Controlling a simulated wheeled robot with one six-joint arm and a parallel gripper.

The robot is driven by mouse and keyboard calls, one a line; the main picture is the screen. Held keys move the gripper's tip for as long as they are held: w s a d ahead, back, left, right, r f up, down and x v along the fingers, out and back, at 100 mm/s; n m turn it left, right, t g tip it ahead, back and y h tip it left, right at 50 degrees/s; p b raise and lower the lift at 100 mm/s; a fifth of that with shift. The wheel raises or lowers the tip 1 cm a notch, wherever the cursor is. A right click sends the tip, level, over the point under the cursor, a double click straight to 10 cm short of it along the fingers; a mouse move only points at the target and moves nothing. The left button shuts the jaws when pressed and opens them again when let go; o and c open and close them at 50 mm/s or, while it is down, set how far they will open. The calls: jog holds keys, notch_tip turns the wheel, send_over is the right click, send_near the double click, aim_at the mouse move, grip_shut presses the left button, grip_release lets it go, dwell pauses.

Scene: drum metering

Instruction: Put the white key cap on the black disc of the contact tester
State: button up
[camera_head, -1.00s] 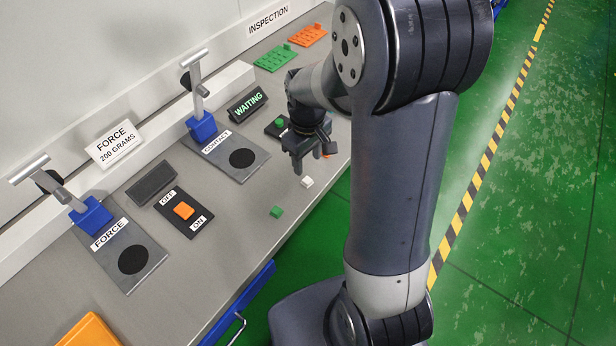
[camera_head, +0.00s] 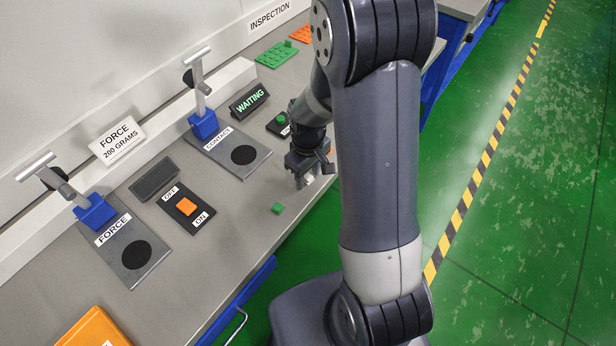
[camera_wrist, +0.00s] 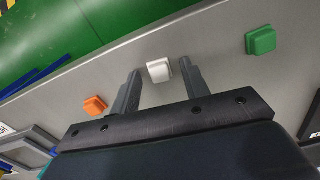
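The white key cap (camera_wrist: 159,70) lies on the grey bench top. In the wrist view it sits between the tips of my gripper's two fingers (camera_wrist: 160,80), with a gap visible beside the left finger; I cannot tell whether the right finger touches it. My gripper (camera_head: 303,178) is open, low over the bench near its front edge, and partly hides the white key cap (camera_head: 309,179) in the head view. The contact tester (camera_head: 222,140) is a grey plate with a blue post and lever; its black disc (camera_head: 244,155) is bare and lies left of my gripper.
A green cap (camera_head: 277,208) lies nearby; it also shows in the wrist view (camera_wrist: 261,40). An orange cap (camera_wrist: 95,105) lies on the other side. The force tester (camera_head: 124,250) and an orange switch (camera_head: 186,206) stand further left. A WAITING display (camera_head: 248,101) stands behind.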

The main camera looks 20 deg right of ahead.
grip_shut()
dwell(0.3)
